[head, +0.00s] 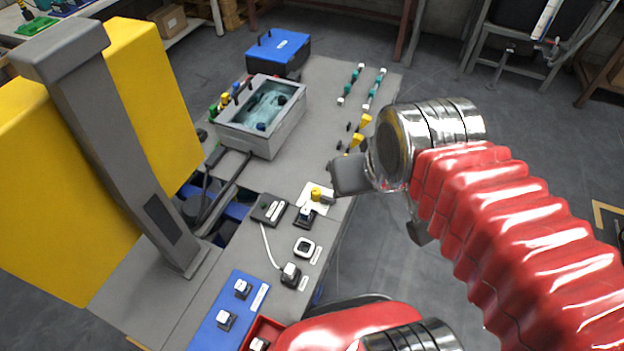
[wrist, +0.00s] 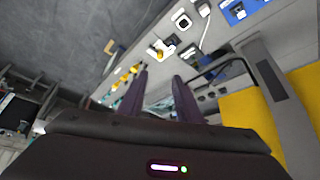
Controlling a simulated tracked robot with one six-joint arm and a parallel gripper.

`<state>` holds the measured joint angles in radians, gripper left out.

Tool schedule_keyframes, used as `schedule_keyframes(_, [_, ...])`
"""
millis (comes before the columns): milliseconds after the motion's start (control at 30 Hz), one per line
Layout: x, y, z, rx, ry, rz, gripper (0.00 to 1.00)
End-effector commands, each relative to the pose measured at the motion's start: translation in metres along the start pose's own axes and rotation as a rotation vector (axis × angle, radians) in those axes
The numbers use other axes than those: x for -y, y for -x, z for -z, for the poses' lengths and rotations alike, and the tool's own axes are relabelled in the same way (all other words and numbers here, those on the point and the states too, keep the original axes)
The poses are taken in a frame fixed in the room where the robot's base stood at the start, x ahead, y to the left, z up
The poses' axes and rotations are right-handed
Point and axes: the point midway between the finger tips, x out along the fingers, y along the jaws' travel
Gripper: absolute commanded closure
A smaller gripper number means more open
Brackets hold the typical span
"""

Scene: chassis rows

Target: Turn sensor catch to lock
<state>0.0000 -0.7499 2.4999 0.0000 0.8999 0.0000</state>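A yellow knob with a grey stub (head: 320,194) sits on a white plate (head: 308,204) at the right edge of the grey bench. It looks like the sensor catch, but its label is too small to read. In the wrist view the yellow knob (wrist: 153,53) lies beyond my fingertips. My gripper (wrist: 160,77) is open, its two dark fingers apart with nothing between them. In the head view my wrist hides most of the gripper, which is above and right of the knob, apart from it.
A grey tank (head: 262,137) and a blue box (head: 278,55) stand farther back on the bench. Yellow handles (head: 355,141) stand near its right edge. Small switches and a blue panel (head: 222,318) lie nearer. A grey post (head: 125,150) with yellow panels rises at left.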

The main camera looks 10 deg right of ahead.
Motion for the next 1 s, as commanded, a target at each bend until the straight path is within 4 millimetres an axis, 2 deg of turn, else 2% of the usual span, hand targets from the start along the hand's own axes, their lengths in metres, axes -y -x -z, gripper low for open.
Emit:
schedule_keyframes(433, [0.000,0.000,0.000,0.000,0.000,0.000,0.68])
schedule_keyframes(633, [0.000,-0.002,0.004,0.008,0.017,0.000,0.55])
schedule_keyframes(767, [0.002,-0.008,0.013,0.031,0.063,0.001,0.55])
schedule_keyframes(1000, [0.003,-0.032,0.043,0.093,0.208,0.010,0.55])
